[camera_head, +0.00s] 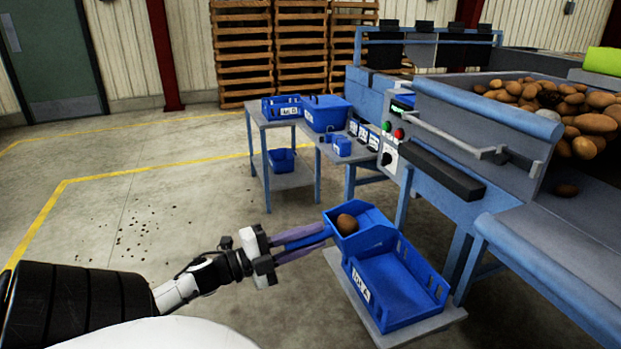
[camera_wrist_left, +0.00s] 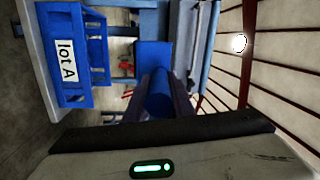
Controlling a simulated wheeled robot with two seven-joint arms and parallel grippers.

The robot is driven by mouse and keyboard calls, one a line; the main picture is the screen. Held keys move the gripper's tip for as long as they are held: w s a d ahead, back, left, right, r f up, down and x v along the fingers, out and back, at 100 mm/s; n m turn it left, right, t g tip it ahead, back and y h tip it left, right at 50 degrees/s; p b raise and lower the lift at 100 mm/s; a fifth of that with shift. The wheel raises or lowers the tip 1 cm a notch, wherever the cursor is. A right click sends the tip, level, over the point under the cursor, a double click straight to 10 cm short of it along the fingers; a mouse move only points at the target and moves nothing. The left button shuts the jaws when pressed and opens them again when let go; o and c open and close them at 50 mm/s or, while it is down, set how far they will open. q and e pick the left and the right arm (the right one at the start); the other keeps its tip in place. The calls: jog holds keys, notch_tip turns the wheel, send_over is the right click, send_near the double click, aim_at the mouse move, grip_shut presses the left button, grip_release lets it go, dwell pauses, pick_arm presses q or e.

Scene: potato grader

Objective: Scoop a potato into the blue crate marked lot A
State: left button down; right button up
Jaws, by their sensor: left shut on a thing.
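My left gripper (camera_head: 318,236) is shut on the handle of a blue scoop (camera_head: 372,238); the handle also shows between the fingers in the left wrist view (camera_wrist_left: 158,95). One brown potato (camera_head: 346,223) lies in the scoop. The scoop is held over the back left end of the blue crate marked lot A (camera_head: 408,287), looking roughly level. I cannot tell whether scoop and crate touch. No potato shows in the visible part of the crate; its back end is hidden by the scoop. The crate also shows in the left wrist view (camera_wrist_left: 75,93). My right gripper is out of view.
The crate stands on a low grey platform (camera_head: 443,321). The blue grader (camera_head: 487,125) with a heap of potatoes (camera_head: 595,122) is at the right. Behind, a grey table (camera_head: 258,122) bears another labelled crate (camera_head: 282,107) and a blue bin (camera_head: 327,113).

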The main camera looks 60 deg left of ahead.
pick_arm(q)
notch_tip(320, 180, down, 13)
jog(key=b, duration=0.8)
jog(key=shift+b, duration=0.35)
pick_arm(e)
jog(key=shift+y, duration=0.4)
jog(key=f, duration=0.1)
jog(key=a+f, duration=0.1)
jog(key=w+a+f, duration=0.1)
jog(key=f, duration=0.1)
pick_arm(q)
jog(key=r+g+p, duration=0.1)
jog(key=r+p, duration=0.1)
jog(key=p, duration=0.3)
jog(key=r+g+p, duration=0.1)
jog(key=r+p, duration=0.1)
jog(key=p, duration=0.3)
jog(key=w+r+g+p, duration=0.1)
jog(key=p, duration=0.4)
jog(key=shift+d+r+y, duration=0.2)
jog(key=shift+r+y, duration=0.1)
jog(key=shift+r, duration=0.1)
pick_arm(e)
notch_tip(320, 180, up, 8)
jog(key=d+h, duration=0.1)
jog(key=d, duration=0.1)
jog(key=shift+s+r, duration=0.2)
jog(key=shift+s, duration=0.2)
